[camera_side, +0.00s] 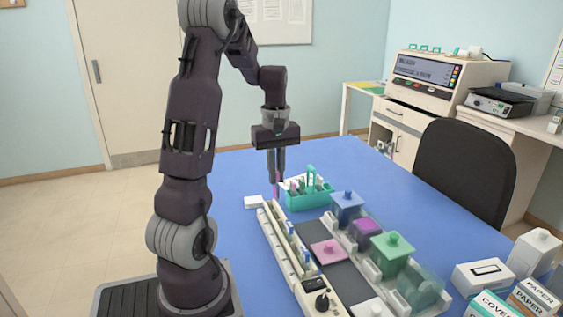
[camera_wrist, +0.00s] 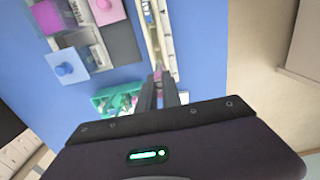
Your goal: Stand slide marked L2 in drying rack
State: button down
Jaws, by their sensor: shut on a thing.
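My gripper (camera_side: 276,178) points straight down and is shut on a thin pink-stained slide (camera_side: 276,191), just left of the teal carrier. In the wrist view my gripper (camera_wrist: 160,80) has the slide's pink end (camera_wrist: 158,71) between its fingertips; its marking cannot be read. The slide is at the far end of a long cream rack (camera_side: 271,231), which I take to be the drying rack. The rack also shows in the wrist view (camera_wrist: 172,40). Whether the slide touches it, I cannot tell. Slides stand along the rack; their marks are too small to read.
The teal carrier (camera_side: 305,201) with an upright handle and several slides stands close by my gripper. A pink lid (camera_side: 328,251) lies between. Blue table behind is clear.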

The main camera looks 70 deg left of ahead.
jog(key=shift+f, duration=4.45)
jog(key=shift+f, duration=0.35)
jog(key=c, duration=1.5)
grip_release()
jog(key=shift+o, duration=0.2)
notch_tip(320, 180, up, 7)
jog(key=shift+r, duration=0.1)
